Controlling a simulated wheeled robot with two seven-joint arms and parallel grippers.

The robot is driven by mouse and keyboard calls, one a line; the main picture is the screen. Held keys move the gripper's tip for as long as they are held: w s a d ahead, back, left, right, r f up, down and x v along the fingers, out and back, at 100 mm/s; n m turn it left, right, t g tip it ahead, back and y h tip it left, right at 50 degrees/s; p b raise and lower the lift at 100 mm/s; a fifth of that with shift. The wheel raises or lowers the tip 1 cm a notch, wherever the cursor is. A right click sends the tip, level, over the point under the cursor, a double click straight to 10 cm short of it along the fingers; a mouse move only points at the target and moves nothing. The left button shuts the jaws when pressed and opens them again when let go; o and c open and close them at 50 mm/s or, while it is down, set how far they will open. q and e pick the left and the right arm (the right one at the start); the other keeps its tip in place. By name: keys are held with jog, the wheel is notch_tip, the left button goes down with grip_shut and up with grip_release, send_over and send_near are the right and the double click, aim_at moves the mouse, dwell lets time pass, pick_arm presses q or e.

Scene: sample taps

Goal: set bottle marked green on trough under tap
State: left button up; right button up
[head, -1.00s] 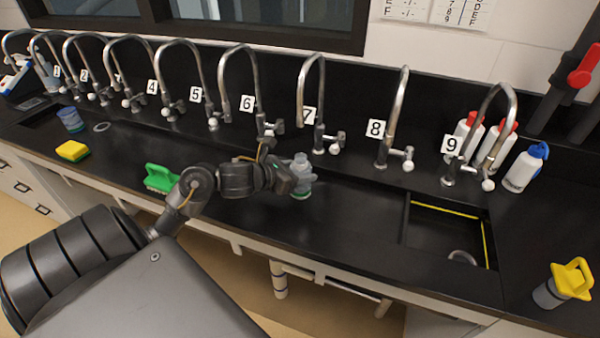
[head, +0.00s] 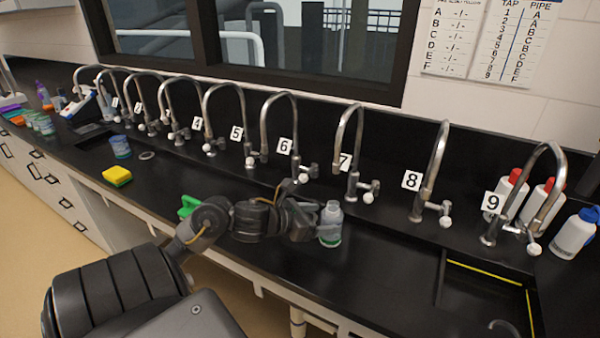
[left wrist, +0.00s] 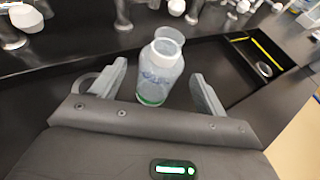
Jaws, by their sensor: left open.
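A clear bottle with a green band at its base (head: 331,224) stands upright on the black trough (head: 380,270), in front of tap 7 (head: 352,160) and a little to its left. In the left wrist view the bottle (left wrist: 158,75) stands between the two fingers of my left gripper (left wrist: 155,90), with a gap showing on the right side. My left gripper (head: 312,222) is open around the bottle; its far finger is partly hidden in the head view. My right gripper does not show.
Numbered taps line the back wall, with tap 6 (head: 280,140) and tap 8 (head: 430,180) on either side. A yellow sponge (head: 117,176) and green brush (head: 188,205) lie left. A blue-capped bottle (head: 575,233) stands right. A sink recess (head: 480,290) opens at right.

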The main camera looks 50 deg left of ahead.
pick_arm(q)
jog(key=v, duration=0.8)
jog(key=shift+f, duration=0.1)
dwell(0.3)
